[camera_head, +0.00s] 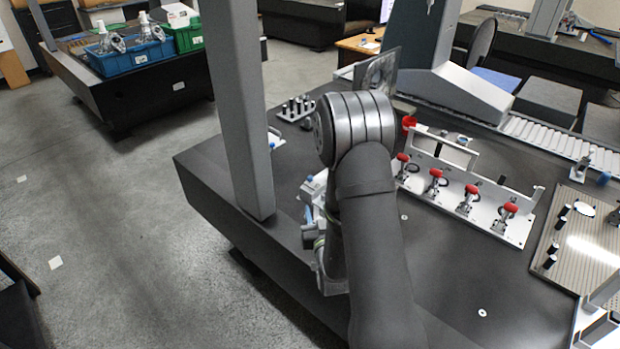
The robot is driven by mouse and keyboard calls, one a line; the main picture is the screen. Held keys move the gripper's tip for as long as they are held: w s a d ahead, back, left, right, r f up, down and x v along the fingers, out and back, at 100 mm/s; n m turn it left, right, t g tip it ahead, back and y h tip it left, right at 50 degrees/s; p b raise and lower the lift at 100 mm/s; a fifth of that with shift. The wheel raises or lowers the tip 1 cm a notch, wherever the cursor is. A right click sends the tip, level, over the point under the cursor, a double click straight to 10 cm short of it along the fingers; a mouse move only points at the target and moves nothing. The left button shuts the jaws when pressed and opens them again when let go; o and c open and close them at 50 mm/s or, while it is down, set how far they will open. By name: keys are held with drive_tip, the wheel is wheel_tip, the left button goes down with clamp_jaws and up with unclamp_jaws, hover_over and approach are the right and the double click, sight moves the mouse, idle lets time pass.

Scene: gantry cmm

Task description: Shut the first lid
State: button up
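My arm stands in the middle of the view and covers much of the table's left part. My gripper is not clearly seen; the wrist parts show low beside the arm, and its fingers are hidden or too small to make out. A dark, glossy upright panel (377,72) shows just behind my arm's elbow; it may be a raised lid, but its hinge and base are hidden. A small white-grey item (314,186) shows left of my arm, partly hidden. I cannot tell for certain which thing is the first lid.
A white fixture with several red-handled clamps (468,198) stands right of my arm. A grey gantry column (238,110) rises at the left. A pin block (296,108) lies behind. A ribbed plate (588,250) is at the right. The dark table (450,290) is clear in front.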

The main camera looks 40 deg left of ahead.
sight(311, 179)
drive_tip(key=x, duration=1.6)
drive_tip(key=shift+w+d+f, duration=0.15)
drive_tip(key=shift+w, duration=0.15)
drive_tip(key=shift+c, duration=0.5)
clamp_jaws()
